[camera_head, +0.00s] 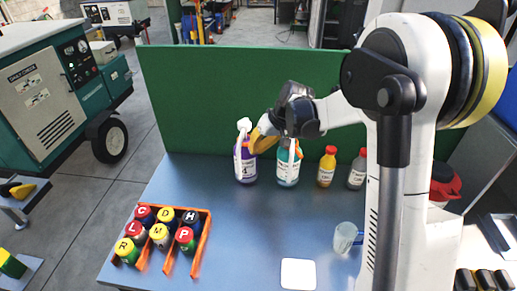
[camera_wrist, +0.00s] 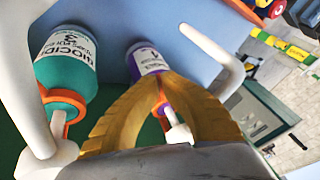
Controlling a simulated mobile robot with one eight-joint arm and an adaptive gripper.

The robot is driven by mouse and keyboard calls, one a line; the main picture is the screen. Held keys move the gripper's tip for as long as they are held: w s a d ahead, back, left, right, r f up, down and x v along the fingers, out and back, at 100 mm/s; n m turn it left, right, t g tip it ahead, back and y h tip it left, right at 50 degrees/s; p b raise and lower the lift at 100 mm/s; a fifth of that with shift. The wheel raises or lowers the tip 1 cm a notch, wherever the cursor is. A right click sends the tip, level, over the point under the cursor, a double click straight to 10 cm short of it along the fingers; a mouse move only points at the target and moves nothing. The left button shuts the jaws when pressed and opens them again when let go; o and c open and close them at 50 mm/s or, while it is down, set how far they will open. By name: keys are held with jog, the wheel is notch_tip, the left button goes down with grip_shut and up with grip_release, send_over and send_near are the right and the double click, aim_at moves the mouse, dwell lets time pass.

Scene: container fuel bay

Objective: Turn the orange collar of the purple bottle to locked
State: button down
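The purple bottle (camera_head: 246,168) stands upright on the blue-grey table in the head view, with a white spray head (camera_head: 244,126) on top. Its purple body (camera_wrist: 148,62) shows beyond the fingertips in the wrist view. Its orange collar (camera_wrist: 162,106) shows between the yellow fingers; the fingers hide part of it. My gripper (camera_head: 258,147) reaches in from the right at the bottle's neck. In the wrist view the fingertips (camera_wrist: 168,78) come close together with orange between them, so they look shut on the collar. The collar's lock marking is not visible.
A teal bottle (camera_head: 288,172) with an orange collar stands close on the right. Yellow-red (camera_head: 326,168) and grey-red (camera_head: 357,171) bottles stand farther right. A green panel (camera_head: 210,95) rises behind. An orange rack (camera_head: 200,248) with several jars is front left; the front middle is clear.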

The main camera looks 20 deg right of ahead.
jog(key=shift+s+a+f+m+t, duration=0.1)
jog(key=shift+s+a+m+t, duration=0.15)
jog(key=shift+a+m, duration=0.4)
jog(key=shift+d, duration=0.2)
jog(key=c, duration=1.5)
grip_release()
jog(key=shift+w+a, duration=0.1)
jog(key=shift+w, duration=0.15)
jog(key=shift+o, duration=0.2)
jog(key=shift+s, duration=0.1)
